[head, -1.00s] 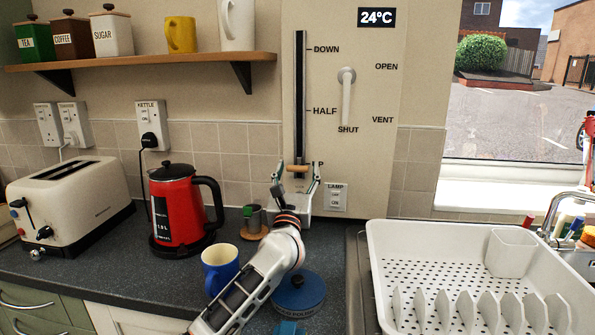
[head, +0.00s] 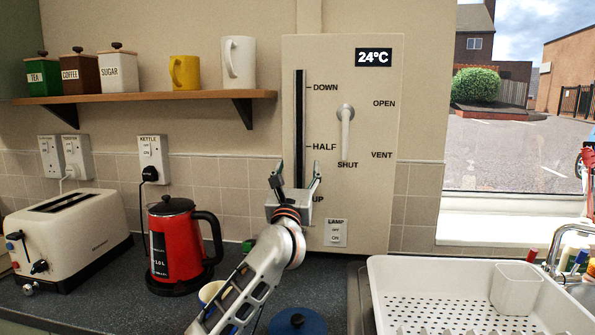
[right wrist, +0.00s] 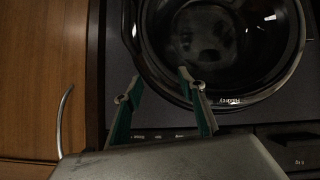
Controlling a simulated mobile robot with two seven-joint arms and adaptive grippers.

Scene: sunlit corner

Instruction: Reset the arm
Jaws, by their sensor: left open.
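My left gripper (head: 298,168) is open in the head view. Its two fingers stand apart on either side of the lower end of the black slider slot (head: 299,120) on the cream wall panel (head: 330,75). The slot carries the marks DOWN, HALF and UP. I see no slider knob now; my gripper's palm covers the slot's bottom end. The grey lever (head: 346,130) points down at SHUT.
The red kettle (head: 176,245) and cream toaster (head: 70,235) stand left of my left arm. A blue lid (head: 297,322) lies below it. The white dish rack (head: 430,275) is at right. A shelf (head: 150,97) holds canisters and mugs.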

